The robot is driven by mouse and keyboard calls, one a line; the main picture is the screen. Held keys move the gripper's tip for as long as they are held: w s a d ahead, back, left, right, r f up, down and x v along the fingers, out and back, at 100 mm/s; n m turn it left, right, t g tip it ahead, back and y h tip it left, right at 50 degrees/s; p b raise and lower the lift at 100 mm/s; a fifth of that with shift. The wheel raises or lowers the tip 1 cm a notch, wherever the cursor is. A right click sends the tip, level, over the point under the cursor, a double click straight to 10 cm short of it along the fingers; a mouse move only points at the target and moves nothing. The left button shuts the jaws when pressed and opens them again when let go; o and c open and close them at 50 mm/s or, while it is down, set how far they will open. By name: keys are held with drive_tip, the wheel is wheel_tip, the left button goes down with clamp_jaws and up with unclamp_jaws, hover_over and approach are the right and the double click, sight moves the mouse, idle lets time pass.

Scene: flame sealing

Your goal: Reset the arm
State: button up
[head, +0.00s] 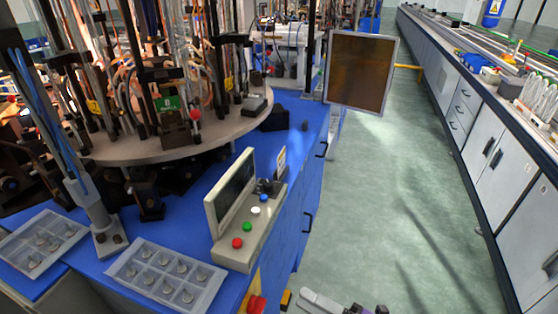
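My arm shows only in part at the bottom edge of the head view, as a light grey piece with dark parts at my gripper (367,309). Most of the gripper is cut off by the frame, so its fingers and anything between them cannot be made out. It is low, over the floor side, to the right of the blue workbench (300,112), apart from the trays and the control panel.
A control panel (232,250) with coloured buttons stands on the bench. Two clear trays, one at the front (135,262) and one at the far left (20,240), hold small parts. A round machine table (225,115) stands behind. The green aisle floor (400,200) is clear; cabinets (505,165) line the right.

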drive_tip(key=s+d+r+m+t+h+p, duration=0.1)
drive_tip(key=s+d+r+m+t+h, duration=0.4)
drive_tip(key=m, duration=0.3)
drive_tip(key=s+d+r+m+t+h+p, duration=0.1)
drive_tip(key=s+d+r+m+t+h, duration=0.1)
drive_tip(key=d+r+m+t+h, duration=0.45)
drive_tip(key=s+r+m+g+h+p, duration=0.2)
drive_tip(key=s+m, duration=0.5)
drive_tip(key=s, duration=0.5)
drive_tip(key=s+d+r+m+g+h+p, duration=0.1)
drive_tip(key=s+r+m+g+h+p, duration=0.1)
drive_tip(key=s+m, duration=0.6)
drive_tip(key=s+g+h, duration=0.1)
drive_tip(key=s+g, duration=0.1)
drive_tip(key=s, duration=0.2)
drive_tip(key=shift+s+d+p, duration=0.15)
drive_tip(key=shift+s+p, duration=0.1)
drive_tip(key=shift+p, duration=0.05)
drive_tip(key=shift+o, duration=0.5)
drive_tip(key=shift+r+g, duration=0.1)
drive_tip(key=shift+g, duration=0.15)
